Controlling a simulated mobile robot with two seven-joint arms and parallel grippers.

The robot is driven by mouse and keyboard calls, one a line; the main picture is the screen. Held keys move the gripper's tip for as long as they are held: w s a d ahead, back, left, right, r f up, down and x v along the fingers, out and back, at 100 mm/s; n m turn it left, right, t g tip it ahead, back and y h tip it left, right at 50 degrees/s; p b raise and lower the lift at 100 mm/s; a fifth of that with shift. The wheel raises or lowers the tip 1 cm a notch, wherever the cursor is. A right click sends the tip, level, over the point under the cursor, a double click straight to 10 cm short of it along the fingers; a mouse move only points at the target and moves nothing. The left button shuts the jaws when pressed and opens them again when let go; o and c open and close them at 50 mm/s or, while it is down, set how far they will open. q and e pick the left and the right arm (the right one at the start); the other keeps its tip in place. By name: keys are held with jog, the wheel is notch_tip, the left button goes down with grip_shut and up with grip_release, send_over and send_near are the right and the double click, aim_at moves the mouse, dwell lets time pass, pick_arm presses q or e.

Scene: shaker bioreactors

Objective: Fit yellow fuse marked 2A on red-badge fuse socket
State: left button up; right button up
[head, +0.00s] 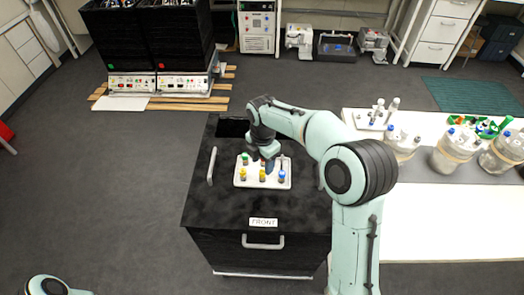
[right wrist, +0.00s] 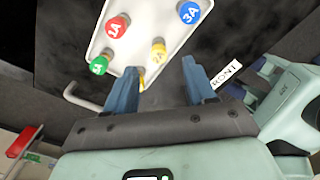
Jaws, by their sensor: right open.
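A yellow fuse marked 2A (right wrist: 158,52) stands upright in a white tray (head: 240,184) on the black cart. In the head view, yellow fuses (head: 243,174) show in the front row. Another yellow cap (right wrist: 141,80) is partly hidden by a finger in the right wrist view. My right gripper (right wrist: 160,66) is open and empty above the tray, its fingers pointing toward the fuses; it also shows in the head view (head: 267,158). A red badge (head: 161,66) marks the right one of two black-topped shaker units at the back left; its socket is too small to make out. My left gripper is out of view.
Red (right wrist: 117,26), green (right wrist: 98,66) and blue 3A (right wrist: 188,12) fuses share the tray. A green badge (head: 111,66) marks the other shaker. A white bench (head: 440,220) with bottles stands right. Floor left is clear.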

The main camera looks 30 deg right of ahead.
aim_at(262, 171)
notch_tip(262, 171, down, 6)
jog(key=shift+w+f, duration=0.1)
jog(key=shift+f, duration=0.15)
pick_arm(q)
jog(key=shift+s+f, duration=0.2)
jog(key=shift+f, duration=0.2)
pick_arm(e)
grip_shut()
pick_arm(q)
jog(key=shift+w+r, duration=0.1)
pick_arm(e)
jog(key=shift+r, duration=0.15)
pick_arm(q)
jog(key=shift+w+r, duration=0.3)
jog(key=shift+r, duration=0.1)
pick_arm(e)
jog(key=shift+r, duration=0.55)
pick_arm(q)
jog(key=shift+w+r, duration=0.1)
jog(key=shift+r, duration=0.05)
pick_arm(e)
jog(key=shift+r, duration=0.15)
pick_arm(q)
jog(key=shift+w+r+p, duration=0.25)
jog(key=shift+p, duration=0.2)
pick_arm(e)
jog(key=shift+r, duration=0.4)
